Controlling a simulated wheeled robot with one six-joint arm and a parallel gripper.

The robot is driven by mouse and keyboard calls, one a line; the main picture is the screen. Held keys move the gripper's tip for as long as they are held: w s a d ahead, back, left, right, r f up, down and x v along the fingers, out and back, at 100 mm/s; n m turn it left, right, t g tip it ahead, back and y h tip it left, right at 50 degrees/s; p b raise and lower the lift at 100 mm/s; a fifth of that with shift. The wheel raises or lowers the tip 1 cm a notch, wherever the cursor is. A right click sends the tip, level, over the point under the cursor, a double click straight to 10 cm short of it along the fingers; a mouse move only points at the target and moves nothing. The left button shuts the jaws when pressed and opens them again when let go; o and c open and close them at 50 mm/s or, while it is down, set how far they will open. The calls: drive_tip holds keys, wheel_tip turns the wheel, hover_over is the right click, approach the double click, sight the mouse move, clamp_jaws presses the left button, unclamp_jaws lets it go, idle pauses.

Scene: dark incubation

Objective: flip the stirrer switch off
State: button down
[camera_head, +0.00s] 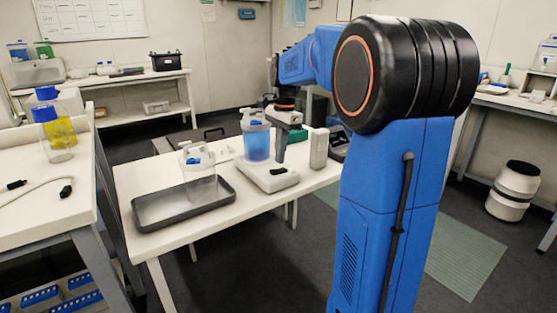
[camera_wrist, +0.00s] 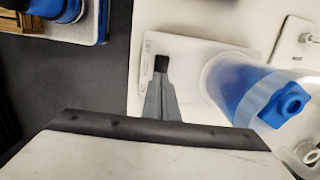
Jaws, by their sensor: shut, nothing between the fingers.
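The stirrer (camera_head: 262,181) is a flat white unit on the white table, carrying a clear vessel with blue liquid (camera_head: 257,143). A small dark switch (camera_head: 278,171) shows on its near side. My gripper (camera_head: 280,161) is shut and empty, pointing down just above the switch, to the right of the vessel. In the wrist view my closed fingers (camera_wrist: 161,78) reach over the white stirrer body (camera_wrist: 200,58), with the blue vessel (camera_wrist: 240,90) to their right. A small black piece shows at their tips; I cannot tell whether the fingers touch the switch, or its position.
A grey tray (camera_head: 142,212) with a clear lidded jar (camera_head: 201,187) lies left of the stirrer. A pale upright block (camera_head: 319,148) stands to the right. A side table (camera_head: 72,190) holds a yellow bottle (camera_head: 54,138) and a cable. The table's front right is bare.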

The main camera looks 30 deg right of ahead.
sight(281, 169)
wheel_tip(281, 169, up, 12)
drive_tip(key=d, duration=0.1)
drive_tip(key=shift+d+f, duration=0.15)
drive_tip(key=shift+d, duration=0.15)
drive_tip(key=shift+a, duration=0.1)
drive_tip(key=shift+s+a+y, duration=0.15)
drive_tip(key=shift+a+y, duration=0.15)
drive_tip(key=shift+a, duration=0.3)
drive_tip(key=f, duration=0.4)
drive_tip(key=a+f, duration=0.1)
drive_tip(key=f, duration=0.4)
drive_tip(key=a+f, duration=0.1)
drive_tip(key=f, duration=0.3)
drive_tip(key=shift+f, duration=0.35)
